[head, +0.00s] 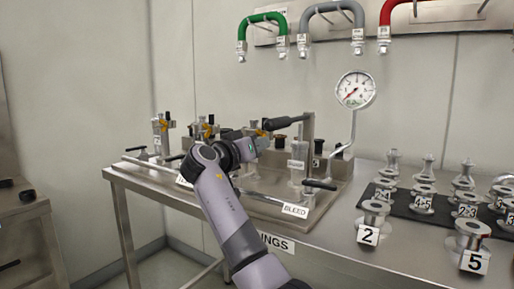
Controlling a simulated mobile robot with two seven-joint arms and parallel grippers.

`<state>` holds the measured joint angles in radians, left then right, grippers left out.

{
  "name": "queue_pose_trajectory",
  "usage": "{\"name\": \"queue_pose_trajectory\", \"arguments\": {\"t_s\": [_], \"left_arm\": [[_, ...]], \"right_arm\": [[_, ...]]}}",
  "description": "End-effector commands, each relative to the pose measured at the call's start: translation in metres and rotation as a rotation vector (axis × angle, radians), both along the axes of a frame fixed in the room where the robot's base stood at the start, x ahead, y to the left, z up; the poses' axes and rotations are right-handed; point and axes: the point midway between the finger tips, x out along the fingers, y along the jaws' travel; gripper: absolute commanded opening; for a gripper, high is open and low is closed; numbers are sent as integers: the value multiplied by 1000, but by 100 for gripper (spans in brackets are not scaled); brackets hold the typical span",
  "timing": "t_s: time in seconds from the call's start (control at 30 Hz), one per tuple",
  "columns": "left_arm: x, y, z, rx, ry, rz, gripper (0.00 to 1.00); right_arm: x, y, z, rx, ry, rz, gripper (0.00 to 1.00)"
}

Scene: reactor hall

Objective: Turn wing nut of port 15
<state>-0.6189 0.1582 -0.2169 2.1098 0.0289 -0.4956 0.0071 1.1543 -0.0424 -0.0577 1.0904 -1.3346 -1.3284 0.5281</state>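No label reading 15 is legible, and I cannot tell which wing nut belongs to port 15. Metal fittings with yellow parts stand at the back left of the steel bench, one on the far left (159,128) and one to its right (205,128). Their wing nuts are too small to make out. My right gripper (262,138) is over the bench's tray, right of these fittings. My own wrist hides part of the area. Its fingers are too small and dark to show whether they are open. My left gripper is out of view.
A BLEED label (295,210) sits by a black-handled valve (319,185). Numbered flanged spools, including 2 (373,222) and 5 (470,247), stand at right. Green (262,30) and grey (331,22) hoses hang on the wall.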

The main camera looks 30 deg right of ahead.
Motion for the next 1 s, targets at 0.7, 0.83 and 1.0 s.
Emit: {"name": "queue_pose_trajectory", "arguments": {"t_s": [0.7,0.83,1.0], "left_arm": [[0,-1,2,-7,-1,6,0],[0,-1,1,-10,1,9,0],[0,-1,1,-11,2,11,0]], "right_arm": [[-21,52,0,2,1,-1,33],[-26,63,-1,3,0,-1,33],[-28,66,-1,2,1,-2,33]]}}
